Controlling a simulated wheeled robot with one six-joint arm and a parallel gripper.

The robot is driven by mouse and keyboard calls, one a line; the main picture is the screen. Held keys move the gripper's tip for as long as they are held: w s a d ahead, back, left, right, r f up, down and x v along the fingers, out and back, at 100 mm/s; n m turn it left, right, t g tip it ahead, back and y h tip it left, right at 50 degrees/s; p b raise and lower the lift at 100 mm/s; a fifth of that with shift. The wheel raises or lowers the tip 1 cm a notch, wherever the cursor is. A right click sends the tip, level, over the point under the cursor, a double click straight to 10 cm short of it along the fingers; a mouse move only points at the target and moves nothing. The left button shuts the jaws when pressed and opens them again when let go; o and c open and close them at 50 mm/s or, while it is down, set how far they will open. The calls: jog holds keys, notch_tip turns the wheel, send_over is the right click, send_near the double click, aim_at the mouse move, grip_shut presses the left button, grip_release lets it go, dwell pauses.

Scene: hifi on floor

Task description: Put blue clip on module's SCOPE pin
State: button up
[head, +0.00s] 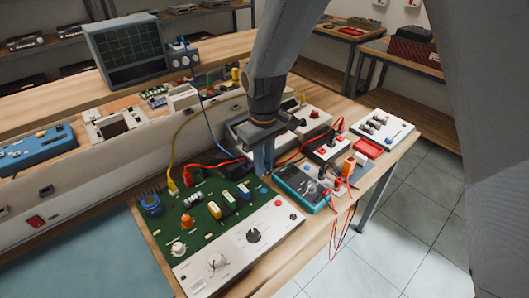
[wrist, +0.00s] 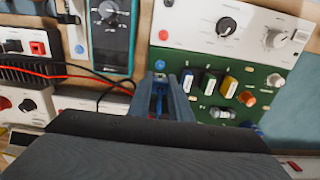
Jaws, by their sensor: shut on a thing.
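The module is a green board with a white control panel (head: 240,240), at the lower middle of the head view; the panel also shows at the top right of the wrist view (wrist: 205,40). My gripper (head: 263,160) points down over the module's back right corner. In the wrist view its two fingers (wrist: 172,84) are close together beside the board's edge. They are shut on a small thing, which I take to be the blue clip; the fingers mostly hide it. A blue lead (head: 208,118) runs toward my gripper. The SCOPE label is too small to read, and its pin cannot be told apart.
A teal multimeter (head: 300,185) stands just right of the gripper, with red leads around it. A yellow lead (head: 174,150) ends at the board's back left. A blue knob or coil (head: 151,204) and several coloured parts stand up from the board. An oscilloscope (head: 127,48) stands behind.

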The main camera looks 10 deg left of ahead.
jog(key=shift+w+d+f, duration=0.1)
jog(key=shift+w+f, duration=0.05)
jog(key=shift+a+f+b, duration=0.2)
jog(key=shift+f+b, duration=0.55)
jog(key=shift+f, duration=0.05)
jog(key=shift+f+b, duration=1.45)
jog(key=shift+f, duration=0.5)
jog(key=shift+s+d+p, duration=0.1)
jog(key=shift+s+p, duration=0.1)
jog(key=shift+p, duration=0.3)
jog(key=shift+f+b, duration=0.4)
jog(key=shift+f, duration=0.4)
dwell(0.4)
jog(key=o, duration=1)
jog(key=shift+c, duration=0.2)
